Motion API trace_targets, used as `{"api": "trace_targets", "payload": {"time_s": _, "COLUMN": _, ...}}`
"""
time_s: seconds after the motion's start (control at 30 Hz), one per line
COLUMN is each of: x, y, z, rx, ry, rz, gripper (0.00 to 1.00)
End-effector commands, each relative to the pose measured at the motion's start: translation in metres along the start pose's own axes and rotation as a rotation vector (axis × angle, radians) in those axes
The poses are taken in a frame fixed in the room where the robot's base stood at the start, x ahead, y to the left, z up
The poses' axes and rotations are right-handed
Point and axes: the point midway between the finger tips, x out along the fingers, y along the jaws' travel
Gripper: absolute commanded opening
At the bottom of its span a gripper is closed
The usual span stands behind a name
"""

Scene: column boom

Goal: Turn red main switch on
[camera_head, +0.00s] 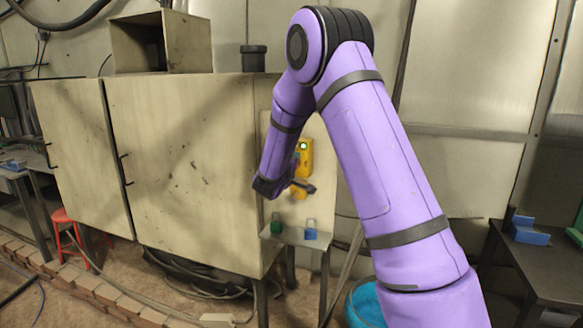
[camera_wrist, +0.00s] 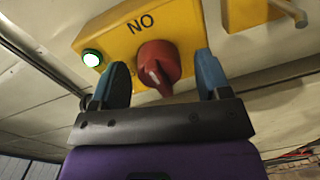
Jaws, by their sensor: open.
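The red main switch (camera_wrist: 158,66) is a rotary knob on a yellow box (camera_wrist: 118,40). The letters "NO" stand beside it, and a green lamp (camera_wrist: 92,58) is lit on the box. In the head view the yellow box (camera_head: 305,160) is on the side panel of a beige cabinet, and my arm partly covers it; the knob cannot be made out there. My gripper (camera_wrist: 160,82) is open, with one blue finger on each side of the knob. I cannot tell whether the fingers touch it. The gripper also shows in the head view (camera_head: 303,178).
The beige cabinet (camera_head: 190,165) fills the left. A dark table (camera_head: 540,265) stands at right, and a blue tub (camera_head: 368,303) is on the floor.

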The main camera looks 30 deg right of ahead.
Motion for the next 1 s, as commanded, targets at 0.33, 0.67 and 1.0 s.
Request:
{"api": "trace_targets", "payload": {"time_s": 0.33, "x": -0.032, "y": 0.001, "z": -0.001, "rx": 0.000, "ry": 0.003, "rz": 0.000, "gripper": 0.70}}
{"api": "trace_targets", "payload": {"time_s": 0.67, "x": -0.090, "y": 0.000, "z": -0.001, "rx": 0.000, "ry": 0.002, "rz": -0.001, "gripper": 0.70}}
{"api": "trace_targets", "payload": {"time_s": 1.0, "x": -0.108, "y": -0.001, "z": 0.000, "rx": 0.000, "ry": -0.001, "rz": -0.001, "gripper": 0.70}}
